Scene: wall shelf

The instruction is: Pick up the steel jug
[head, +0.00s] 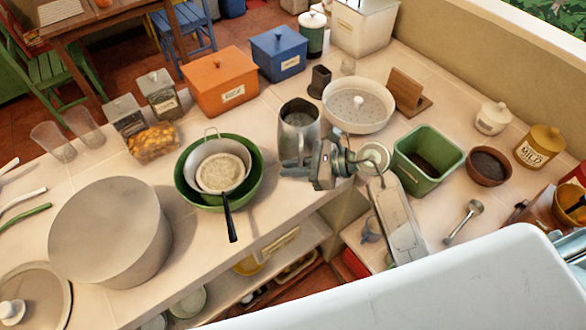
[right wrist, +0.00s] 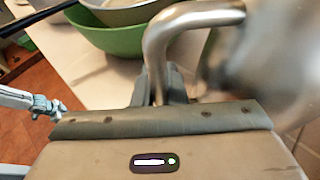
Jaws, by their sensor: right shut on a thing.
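The steel jug (head: 299,118) stands upright near the middle of the counter in the head view, its open top showing. My right gripper (head: 306,166) is at its near side and hides its lower part. In the right wrist view the jug's bent handle (right wrist: 190,18) runs down between my right gripper's fingers (right wrist: 168,88), which are shut on it. I cannot tell whether the jug's base touches the counter. At the left of the right wrist view is a grey jointed part (right wrist: 32,100), likely my left arm; its jaw state is unclear.
Left of the jug are a green bowl (head: 252,196) and a dark-handled strainer (head: 221,173). A white colander (head: 337,117) stands close behind on the right, with a wooden stand (head: 407,92) beyond. A green planter (head: 428,155) is to the right. An open shelf lies below the counter's front edge.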

